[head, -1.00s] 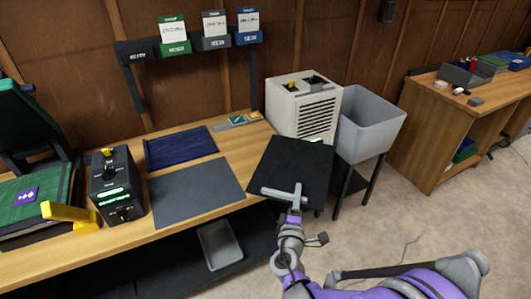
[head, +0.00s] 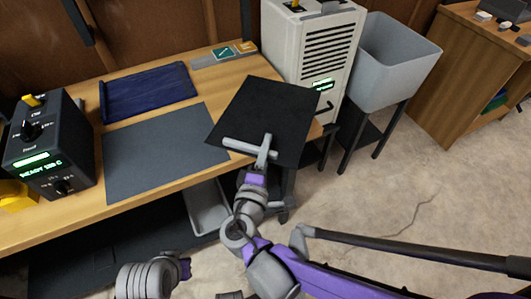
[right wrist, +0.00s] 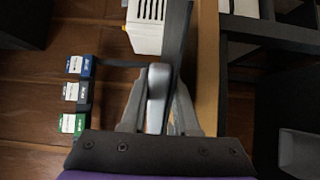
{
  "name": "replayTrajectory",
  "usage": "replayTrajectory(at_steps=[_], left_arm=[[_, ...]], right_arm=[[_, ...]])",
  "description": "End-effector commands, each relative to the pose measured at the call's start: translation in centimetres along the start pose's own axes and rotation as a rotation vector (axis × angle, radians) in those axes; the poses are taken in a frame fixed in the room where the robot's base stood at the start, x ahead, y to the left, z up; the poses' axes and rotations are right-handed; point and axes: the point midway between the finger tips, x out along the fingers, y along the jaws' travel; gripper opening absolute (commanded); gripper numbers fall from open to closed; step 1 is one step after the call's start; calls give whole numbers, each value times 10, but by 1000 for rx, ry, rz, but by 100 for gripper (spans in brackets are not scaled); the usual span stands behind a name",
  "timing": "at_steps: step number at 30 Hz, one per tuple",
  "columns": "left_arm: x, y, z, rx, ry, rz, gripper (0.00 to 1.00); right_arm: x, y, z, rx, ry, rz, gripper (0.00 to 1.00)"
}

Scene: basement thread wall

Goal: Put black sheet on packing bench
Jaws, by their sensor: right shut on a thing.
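The flat black sheet (head: 265,108) is tilted over the right end of the near wooden bench (head: 215,78) in the head view. Its left corner overlaps the dark grey mat in the picture; I cannot tell whether it touches the bench. My right gripper (head: 253,147) is shut on the sheet's near edge. In the right wrist view the sheet (right wrist: 179,32) shows nearly edge-on as a dark strip beside the gripper fingers (right wrist: 157,95). Another wooden bench (head: 433,80) stands at the far right, and I cannot tell which bench is the packing bench. My left gripper is not in view.
The dark grey mat (head: 162,150) and a blue tray (head: 148,93) lie on the near bench. A black control box (head: 52,145) stands at its left. A white vented machine (head: 310,50) and a grey tub on legs (head: 387,65) stand right of it. Floor at right is open.

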Motion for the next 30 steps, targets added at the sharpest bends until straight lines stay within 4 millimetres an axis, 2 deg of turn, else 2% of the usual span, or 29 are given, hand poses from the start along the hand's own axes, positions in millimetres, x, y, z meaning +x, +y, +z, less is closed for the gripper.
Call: replayTrajectory(at_steps=[9, 21, 22, 26, 30], left_arm=[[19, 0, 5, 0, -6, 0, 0], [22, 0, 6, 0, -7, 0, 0], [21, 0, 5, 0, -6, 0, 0], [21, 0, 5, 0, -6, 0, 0], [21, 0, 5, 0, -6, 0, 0]], right_arm=[[1, -38, 0, -1, 0, 0, 0], [0, -42, 0, -1, 0, 1, 0], [0, -42, 0, 0, 0, 1, 34], [0, -41, 0, 0, 0, 1, 58], [0, -41, 0, 0, 0, 1, 59]])
